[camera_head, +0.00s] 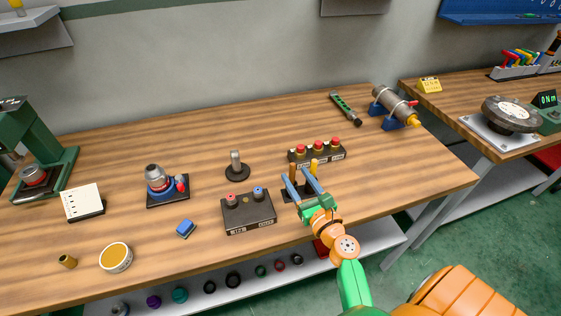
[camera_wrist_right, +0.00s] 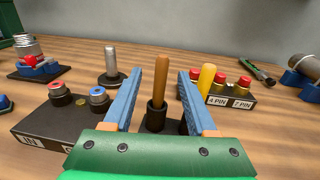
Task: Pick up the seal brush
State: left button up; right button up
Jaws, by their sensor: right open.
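A brown wooden handle (camera_head: 292,171) stands upright in a black holder (camera_wrist_right: 155,118) near the front of the bench. A yellow handle (camera_head: 314,165) stands to its right; it also shows in the right wrist view (camera_wrist_right: 206,79). The lower ends of both are hidden, so I cannot tell for certain which is the seal brush. My right gripper (camera_head: 295,173) is open. In the right wrist view its blue fingers (camera_wrist_right: 160,75) lie either side of the brown handle, with gaps on both sides. The yellow handle is outside the right finger. My left gripper is not in view.
A dark box with red and blue knobs (camera_head: 249,212) lies left of the holder. A button block (camera_head: 317,151) is behind it, and a metal post on a round base (camera_head: 236,167) stands back left. The bench (camera_head: 400,175) is clear to the right.

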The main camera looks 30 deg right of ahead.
aim_at(294, 165)
jog(key=shift+w+d+r, duration=0.1)
jog(key=shift+w, duration=0.4)
jog(key=shift+w+r, duration=0.2)
jog(key=w, duration=0.1)
jog(key=r, duration=0.1)
jog(key=w+p, duration=0.1)
jog(key=shift+w+d+r, duration=0.25)
jog(key=shift+w+d, duration=0.05)
jog(key=shift+w, duration=0.05)
jog(key=shift+w+d+f, duration=0.1)
jog(key=shift+w+f, duration=0.15)
jog(key=shift+w, duration=0.4)
jog(key=shift+w+d+f, duration=0.1)
jog(key=shift+w+f, duration=0.1)
jog(key=shift+w, duration=0.55)
jog(key=shift+s+a+r, duration=0.1)
jog(key=shift+s, duration=0.15)
jog(key=c, duration=0.6)
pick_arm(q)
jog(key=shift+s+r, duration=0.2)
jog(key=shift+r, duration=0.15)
pick_arm(e)
grip_shut()
